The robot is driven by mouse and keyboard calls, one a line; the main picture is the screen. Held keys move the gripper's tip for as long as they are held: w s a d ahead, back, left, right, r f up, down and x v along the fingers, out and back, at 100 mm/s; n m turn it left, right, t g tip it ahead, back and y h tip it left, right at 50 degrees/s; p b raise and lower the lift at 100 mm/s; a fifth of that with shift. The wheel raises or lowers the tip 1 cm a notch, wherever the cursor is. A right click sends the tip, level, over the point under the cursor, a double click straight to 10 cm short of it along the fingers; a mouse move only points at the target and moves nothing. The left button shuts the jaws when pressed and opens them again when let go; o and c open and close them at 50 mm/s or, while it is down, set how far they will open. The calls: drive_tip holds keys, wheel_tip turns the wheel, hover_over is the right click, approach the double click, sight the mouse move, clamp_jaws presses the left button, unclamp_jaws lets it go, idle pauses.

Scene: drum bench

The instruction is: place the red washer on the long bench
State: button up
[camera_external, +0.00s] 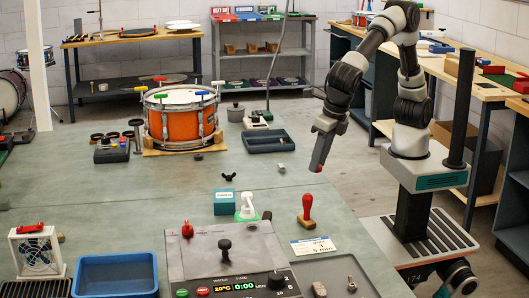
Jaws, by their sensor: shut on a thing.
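My gripper (318,163) points down over the right part of the large grey-green table (270,182), above its surface. It is shut on a small red thing (316,168) at its fingertips, which fits the red washer. Its ring shape cannot be made out at this size. A long wood-topped bench (455,72) runs along the right wall, behind my arm. I cannot tell from the picture whether this or the large table is the long bench.
An orange drum (181,123) stands on the table at the left, with a dark tray (267,141) to its right. A red-handled stamp (307,210), a teal box (224,203) and a control panel unit (226,256) are nearer. The table's middle is mostly clear.

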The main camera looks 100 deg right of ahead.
sight(314, 201)
drive_tip(key=shift+f, duration=0.1)
wheel_tip(314, 201, down, 9)
drive_tip(key=shift+f+b, duration=0.2)
drive_tip(key=shift+b, duration=0.75)
drive_tip(key=shift+f, duration=0.2)
drive_tip(key=o, duration=1.1)
